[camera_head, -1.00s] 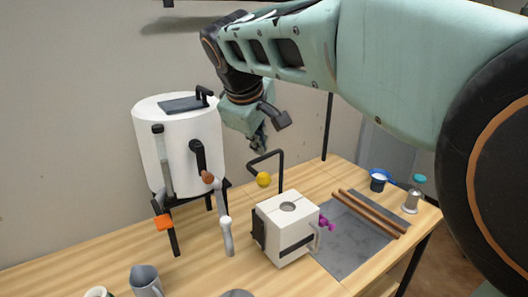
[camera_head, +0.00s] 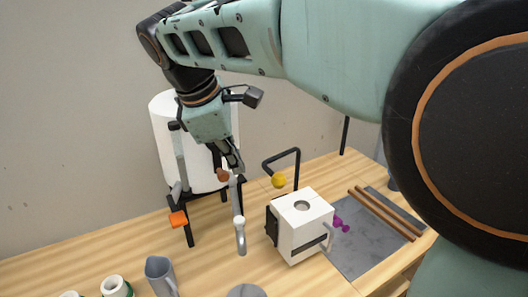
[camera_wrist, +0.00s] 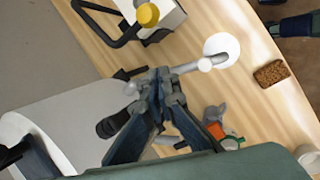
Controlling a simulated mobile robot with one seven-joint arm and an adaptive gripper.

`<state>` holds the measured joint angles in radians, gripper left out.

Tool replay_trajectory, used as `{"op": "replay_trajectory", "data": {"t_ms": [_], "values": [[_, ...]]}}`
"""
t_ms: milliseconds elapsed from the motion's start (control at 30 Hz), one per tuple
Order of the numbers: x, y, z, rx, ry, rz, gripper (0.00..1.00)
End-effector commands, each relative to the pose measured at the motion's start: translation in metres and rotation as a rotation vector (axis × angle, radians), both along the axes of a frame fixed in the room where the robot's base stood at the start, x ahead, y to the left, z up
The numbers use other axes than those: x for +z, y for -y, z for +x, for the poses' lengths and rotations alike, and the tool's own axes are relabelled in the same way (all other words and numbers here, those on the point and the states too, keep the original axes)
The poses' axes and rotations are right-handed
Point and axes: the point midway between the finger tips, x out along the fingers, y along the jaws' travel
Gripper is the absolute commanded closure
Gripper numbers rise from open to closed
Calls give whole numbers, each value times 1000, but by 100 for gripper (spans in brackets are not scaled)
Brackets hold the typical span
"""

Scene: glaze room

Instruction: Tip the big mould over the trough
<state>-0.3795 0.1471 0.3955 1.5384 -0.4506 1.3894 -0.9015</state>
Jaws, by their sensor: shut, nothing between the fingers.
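The big mould (camera_head: 302,222) is a white block with a round hole on top, a dark strap and a grey handle. It stands upright on the wooden table; part of it shows at the top of the wrist view (camera_wrist: 172,18). My gripper (camera_head: 232,168) is shut and empty, in front of the white tank (camera_head: 163,140), left of and above the mould. In the wrist view its fingertips (camera_wrist: 160,78) are close to the tank's grey pipe (camera_wrist: 190,69); I cannot tell if they touch. I cannot make out a trough for certain.
A black bent bar with a yellow ball (camera_head: 279,181) stands behind the mould. A grey slab (camera_head: 365,240) with wooden sticks (camera_head: 382,214) is right. A brown sponge (camera_wrist: 272,73) is at the table's edge.

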Motion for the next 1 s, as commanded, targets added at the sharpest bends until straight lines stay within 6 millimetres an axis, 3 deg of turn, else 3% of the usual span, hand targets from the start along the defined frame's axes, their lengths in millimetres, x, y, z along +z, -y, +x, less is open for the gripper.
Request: {"op": "replay_trajectory", "data": {"t_ms": [467,700,1000], "values": [[-87,20,30,-2,-3,-1,100],[-68,47,31,-3,2,1,100],[-64,53,31,-1,1,2,100]]}}
